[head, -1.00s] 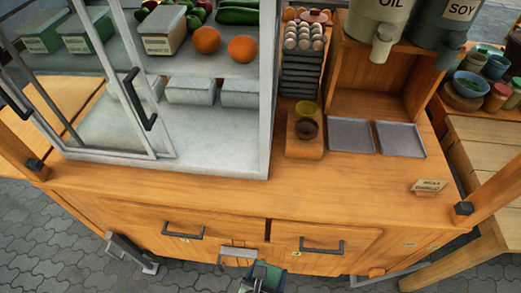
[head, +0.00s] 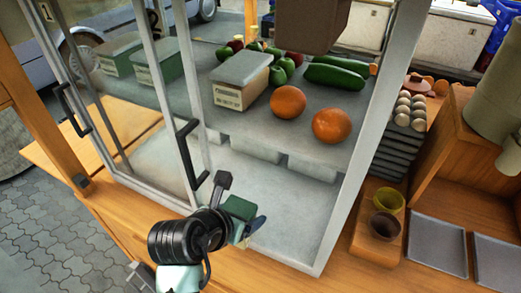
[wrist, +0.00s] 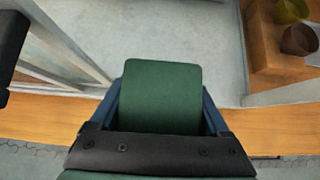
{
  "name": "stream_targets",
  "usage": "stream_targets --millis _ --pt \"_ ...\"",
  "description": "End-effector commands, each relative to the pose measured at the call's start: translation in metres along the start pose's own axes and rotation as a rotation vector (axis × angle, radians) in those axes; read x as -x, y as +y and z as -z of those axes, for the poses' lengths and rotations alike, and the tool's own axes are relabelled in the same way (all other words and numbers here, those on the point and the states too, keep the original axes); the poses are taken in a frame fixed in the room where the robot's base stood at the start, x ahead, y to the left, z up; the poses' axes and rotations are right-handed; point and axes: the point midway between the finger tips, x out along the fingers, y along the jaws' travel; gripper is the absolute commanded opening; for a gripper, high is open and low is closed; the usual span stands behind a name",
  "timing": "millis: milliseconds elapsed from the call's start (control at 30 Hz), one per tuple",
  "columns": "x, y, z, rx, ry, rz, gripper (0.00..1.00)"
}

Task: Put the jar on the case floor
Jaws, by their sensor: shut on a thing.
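My gripper (head: 250,222) is in front of the display case, near its open right part. It is shut on a dark green thing (wrist: 160,97) with rounded corners, which I take to be the jar. The green thing shows between blue fingers in the wrist view and beside the gripper in the head view (head: 238,208). Its far side is hidden. The case floor (head: 290,208) is a pale grey surface below the shelf; it also shows beyond the gripper in the wrist view (wrist: 205,40). Whether the jar is above the floor or short of its edge is hard to tell.
Sliding glass doors with black handles (head: 187,155) stand left of my gripper. The case's right post (head: 365,150) bounds the opening.

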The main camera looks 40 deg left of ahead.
Motion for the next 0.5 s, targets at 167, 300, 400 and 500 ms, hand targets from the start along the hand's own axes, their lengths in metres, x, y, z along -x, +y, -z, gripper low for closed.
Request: stream_targets --millis 167,300,400,500 --pt "-0.034 0.000 -0.038 -0.004 -0.005 0.001 0.00" --pt "-0.058 0.000 -0.062 -0.002 -0.004 0.001 0.00" --pt "-0.074 0.000 -0.077 -0.002 -0.003 -0.001 0.00" --pt "-0.087 0.000 -0.089 -0.002 -0.003 -0.001 0.00"
